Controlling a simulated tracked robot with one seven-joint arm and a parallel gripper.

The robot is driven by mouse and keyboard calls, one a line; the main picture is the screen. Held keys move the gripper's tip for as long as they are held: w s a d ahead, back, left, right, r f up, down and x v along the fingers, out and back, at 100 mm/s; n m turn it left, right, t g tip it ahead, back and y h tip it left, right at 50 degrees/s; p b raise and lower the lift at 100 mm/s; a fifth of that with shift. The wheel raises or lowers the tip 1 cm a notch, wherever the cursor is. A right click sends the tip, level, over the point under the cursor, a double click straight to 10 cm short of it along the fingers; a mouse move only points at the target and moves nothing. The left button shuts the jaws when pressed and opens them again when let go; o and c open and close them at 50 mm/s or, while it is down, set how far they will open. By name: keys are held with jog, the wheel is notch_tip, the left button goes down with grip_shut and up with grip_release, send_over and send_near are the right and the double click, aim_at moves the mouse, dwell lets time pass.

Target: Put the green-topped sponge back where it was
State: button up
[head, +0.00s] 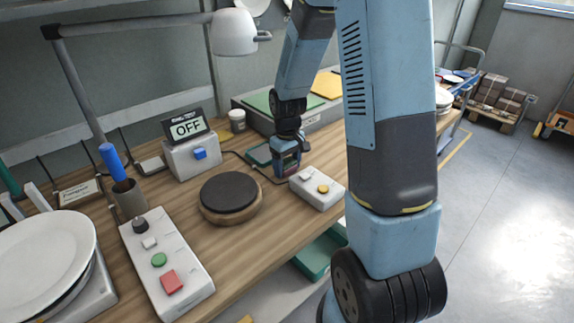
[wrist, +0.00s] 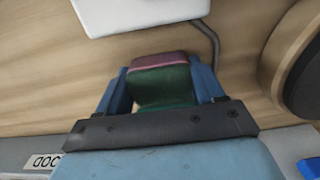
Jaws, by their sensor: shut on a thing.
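The sponge (wrist: 160,80) is between the two blue fingers of my gripper (wrist: 163,90) in the wrist view. It has a dark green face and a pinkish-maroon edge. My gripper is shut on it. In the head view my gripper (head: 287,160) points down at the bench, just left of a white box with a yellow button. The fingers hide most of the sponge there, and I cannot tell whether it touches the bench. A dark green flat tray or dish (head: 257,154) lies right beside my gripper on its left.
The white button box (head: 317,188) is close on the right. A black-topped round stand (head: 230,192) is to the left in front. A box with an OFF display (head: 190,152) stands behind it. A grey unit with green and yellow pads (head: 318,118) is behind my gripper.

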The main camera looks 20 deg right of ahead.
aim_at(287, 163)
jog(key=shift+f, duration=0.2)
jog(key=o, duration=1)
jog(key=shift+s+f, duration=0.1)
jog(key=shift+s, duration=0.05)
jog(key=shift+s+a+f, duration=0.1)
jog(key=shift+s, duration=0.05)
notch_tip(287, 163, up, 12)
jog(key=s+r+m+t, duration=0.2)
jog(key=s+r, duration=0.6)
jog(key=s, duration=0.3)
jog(key=s+r+m+t, duration=0.2)
jog(key=s+r+t, duration=0.1)
jog(key=s+r, duration=0.6)
jog(key=shift+s+m+t, duration=0.3)
jog(key=shift+s, duration=0.85)
